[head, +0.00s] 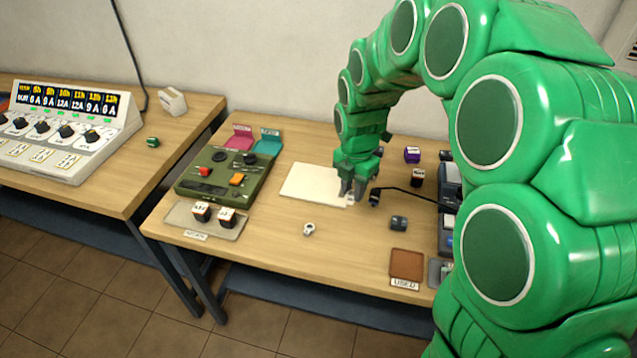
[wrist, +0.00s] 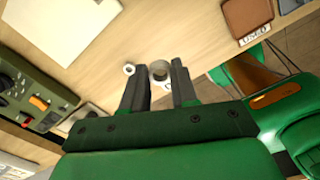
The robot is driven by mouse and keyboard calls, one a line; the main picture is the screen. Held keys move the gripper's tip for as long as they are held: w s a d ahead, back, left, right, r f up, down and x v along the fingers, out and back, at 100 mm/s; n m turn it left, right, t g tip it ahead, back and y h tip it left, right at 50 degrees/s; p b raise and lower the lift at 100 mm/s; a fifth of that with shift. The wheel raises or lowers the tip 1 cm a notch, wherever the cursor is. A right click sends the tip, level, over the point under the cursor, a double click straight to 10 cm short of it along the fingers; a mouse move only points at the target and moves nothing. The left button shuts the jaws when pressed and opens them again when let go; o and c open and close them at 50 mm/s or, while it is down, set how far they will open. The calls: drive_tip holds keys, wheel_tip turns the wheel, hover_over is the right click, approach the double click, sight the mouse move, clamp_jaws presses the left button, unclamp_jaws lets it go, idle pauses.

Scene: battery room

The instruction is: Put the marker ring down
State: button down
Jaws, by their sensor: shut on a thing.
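My gripper (head: 352,200) is over the near right corner of the white pad (head: 310,184), fingers pointing down. In the wrist view its fingers (wrist: 158,78) are shut on a small round greyish thing with a pale part, which I take to be the marker ring (wrist: 160,70). The fingers hide much of it, and I cannot tell whether it touches the surface below. A separate small white ring-shaped piece (head: 308,229) lies on bare table nearer the front; it also shows in the wrist view (wrist: 128,69), left of the fingers.
A green control panel (head: 213,176) and a clear tray (head: 180,215) with two batteries stand left. A brown USED tray (head: 407,264) is at the front right. The front middle is mostly clear.

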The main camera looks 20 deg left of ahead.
drive_tip(key=w+a, duration=0.4)
hover_over(328, 180)
drive_tip(key=f, duration=0.5)
drive_tip(key=s+f, duration=0.1)
drive_tip(key=f, duration=0.2)
drive_tip(key=shift+d+f, duration=0.15)
drive_tip(key=shift+f, duration=0.2)
drive_tip(key=shift+w+a+f, duration=0.2)
drive_tip(key=shift+w+f, duration=0.35)
drive_tip(key=shift+f, duration=1.6)
drive_tip(key=shift+f, duration=0.1)
drive_tip(key=c, duration=0.9)
unclamp_jaws()
drive_tip(key=shift+o, duration=0.2)
